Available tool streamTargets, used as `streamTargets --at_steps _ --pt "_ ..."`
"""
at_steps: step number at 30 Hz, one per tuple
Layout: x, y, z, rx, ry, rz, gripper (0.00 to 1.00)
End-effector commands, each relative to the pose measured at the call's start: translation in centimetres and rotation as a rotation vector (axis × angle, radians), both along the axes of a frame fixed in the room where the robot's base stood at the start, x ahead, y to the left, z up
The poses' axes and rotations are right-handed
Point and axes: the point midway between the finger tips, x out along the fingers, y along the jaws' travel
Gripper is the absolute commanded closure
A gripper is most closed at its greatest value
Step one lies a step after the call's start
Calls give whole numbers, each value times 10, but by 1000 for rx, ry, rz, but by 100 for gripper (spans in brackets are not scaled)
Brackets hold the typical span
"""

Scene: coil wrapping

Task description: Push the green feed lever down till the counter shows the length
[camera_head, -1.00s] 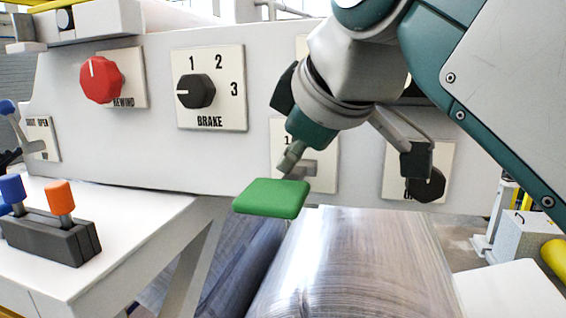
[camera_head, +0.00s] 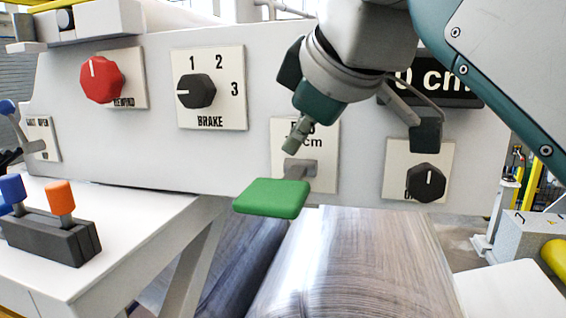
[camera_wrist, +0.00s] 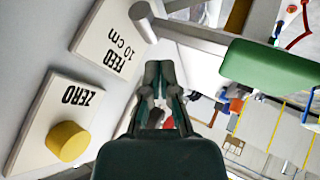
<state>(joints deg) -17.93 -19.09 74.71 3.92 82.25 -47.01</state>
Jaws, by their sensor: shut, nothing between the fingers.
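The green feed lever (camera_head: 272,198) sticks out from the FEED 10 cm plate (camera_head: 323,172) as a flat paddle on a grey arm, above the metal roll. In the wrist view the green paddle (camera_wrist: 270,66) is at the upper right, beside the fingertips. My gripper (camera_head: 300,138) is shut and empty, above the lever and apart from it. Its closed fingers (camera_wrist: 160,72) also show in the wrist view. The black counter (camera_head: 455,92) is behind my arm; "0 cm" shows, and any digits to the left are hidden.
A red REWIND knob (camera_head: 102,79) and a black BRAKE knob (camera_head: 196,91) sit left on the panel. A black knob (camera_head: 426,183) is at right. A yellow ZERO knob (camera_wrist: 67,141) shows in the wrist view. The shiny roll (camera_head: 355,265) lies below the lever.

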Motion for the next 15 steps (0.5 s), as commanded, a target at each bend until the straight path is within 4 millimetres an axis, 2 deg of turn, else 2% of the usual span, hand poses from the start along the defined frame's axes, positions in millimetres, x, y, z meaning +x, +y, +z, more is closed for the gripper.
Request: streamTargets --at_steps 8,15 --pt "0 0 1 0 0 0 100" --pt "2 0 19 1 0 -1 100"
